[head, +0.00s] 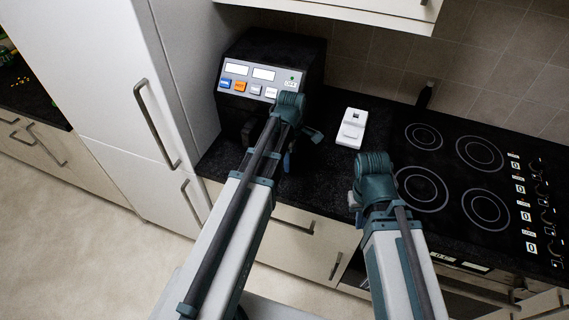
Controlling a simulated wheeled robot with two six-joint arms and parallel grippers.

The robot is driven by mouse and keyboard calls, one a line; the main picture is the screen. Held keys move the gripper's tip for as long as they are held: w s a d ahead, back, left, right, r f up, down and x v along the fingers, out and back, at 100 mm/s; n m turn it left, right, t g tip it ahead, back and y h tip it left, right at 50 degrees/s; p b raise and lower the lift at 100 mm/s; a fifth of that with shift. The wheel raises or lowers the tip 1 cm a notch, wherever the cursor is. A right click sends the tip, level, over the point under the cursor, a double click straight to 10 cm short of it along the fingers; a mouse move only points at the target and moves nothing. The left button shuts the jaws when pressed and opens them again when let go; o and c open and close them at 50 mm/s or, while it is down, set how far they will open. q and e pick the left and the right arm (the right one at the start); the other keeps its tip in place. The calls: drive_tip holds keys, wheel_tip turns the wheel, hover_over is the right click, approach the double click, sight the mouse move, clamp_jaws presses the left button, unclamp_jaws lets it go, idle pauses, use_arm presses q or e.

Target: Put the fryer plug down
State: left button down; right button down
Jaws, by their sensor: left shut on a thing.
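The black fryer (265,50) with its silver button panel stands at the back left of the dark counter. My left gripper (288,160) is low in front of the fryer's right side, mostly hidden by its own wrist and arm. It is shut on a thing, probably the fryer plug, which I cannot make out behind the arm. My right gripper (356,212) is at the counter's front edge, left of the hob; its fingers are largely hidden by the wrist, and I see nothing in it.
A white device (352,128) lies on the counter right of the fryer. The black hob (450,175) with several rings and knobs fills the right. A black item (425,95) stands by the tiled wall. Tall white cupboards (120,90) rise at left. Bare counter shows around the white device.

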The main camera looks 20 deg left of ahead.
use_arm(q)
drive_tip(key=shift+f, duration=0.45)
drive_tip(key=shift+r, duration=0.1)
drive_tip(key=shift+d, duration=0.15)
use_arm(e)
drive_tip(key=shift+a+f, duration=0.1)
drive_tip(key=shift+f, duration=0.25)
use_arm(q)
drive_tip(key=c, duration=0.6)
unclamp_jaws()
use_arm(e)
drive_tip(key=shift+f, duration=0.1)
